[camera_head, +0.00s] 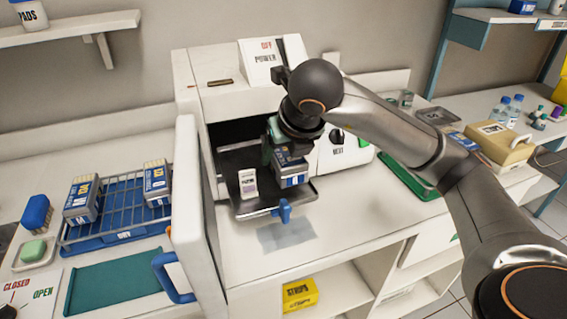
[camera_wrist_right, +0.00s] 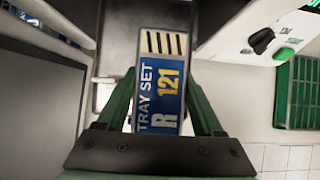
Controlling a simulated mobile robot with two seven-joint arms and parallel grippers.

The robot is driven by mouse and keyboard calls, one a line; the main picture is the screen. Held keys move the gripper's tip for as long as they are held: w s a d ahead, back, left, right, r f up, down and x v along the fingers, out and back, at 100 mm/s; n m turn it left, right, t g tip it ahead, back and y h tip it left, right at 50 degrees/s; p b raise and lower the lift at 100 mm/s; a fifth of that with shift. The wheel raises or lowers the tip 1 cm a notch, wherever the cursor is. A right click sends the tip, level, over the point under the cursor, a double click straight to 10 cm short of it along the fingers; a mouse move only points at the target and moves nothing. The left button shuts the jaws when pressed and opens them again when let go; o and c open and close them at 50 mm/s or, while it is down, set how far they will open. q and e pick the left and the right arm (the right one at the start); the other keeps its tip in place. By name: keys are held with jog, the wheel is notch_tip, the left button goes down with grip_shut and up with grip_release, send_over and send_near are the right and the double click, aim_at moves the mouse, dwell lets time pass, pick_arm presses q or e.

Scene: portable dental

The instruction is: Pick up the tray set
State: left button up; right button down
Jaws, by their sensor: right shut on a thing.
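The tray set (camera_wrist_right: 160,85) is a grey and blue box marked "TRAY SET R 121" with a slotted end. In the head view the box (camera_head: 291,176) is over the right part of a dark pull-out tray (camera_head: 245,208) at the mouth of a white machine. My right gripper (camera_head: 276,140) is shut on it from above. In the right wrist view the green fingers of the gripper (camera_wrist_right: 161,92) are on both sides of the box. I cannot tell whether the box touches the tray. My left gripper is not in view.
The machine's open door (camera_head: 190,210) stands to the left with a blue handle. A white labelled packet (camera_head: 248,183) is on the tray's left part. A blue rack (camera_head: 120,232) at left holds similar boxes. A green mat (camera_head: 113,283) lies in front.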

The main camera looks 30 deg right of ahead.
aim_at(278, 152)
jog(key=v, duration=0.3)
jog(key=a+p+v, duration=0.1)
jog(key=v, duration=0.2)
jog(key=shift+a, duration=0.2)
jog(key=s+a+r+p, duration=0.2)
jog(key=s+a, duration=0.2)
jog(key=s, duration=0.2)
jog(key=shift+s+a+r, duration=0.2)
jog(key=shift+s+r, duration=0.05)
jog(key=shift+s, duration=0.1)
notch_tip(278, 152, up, 7)
jog(key=p, duration=0.6)
jog(key=shift+r, duration=0.2)
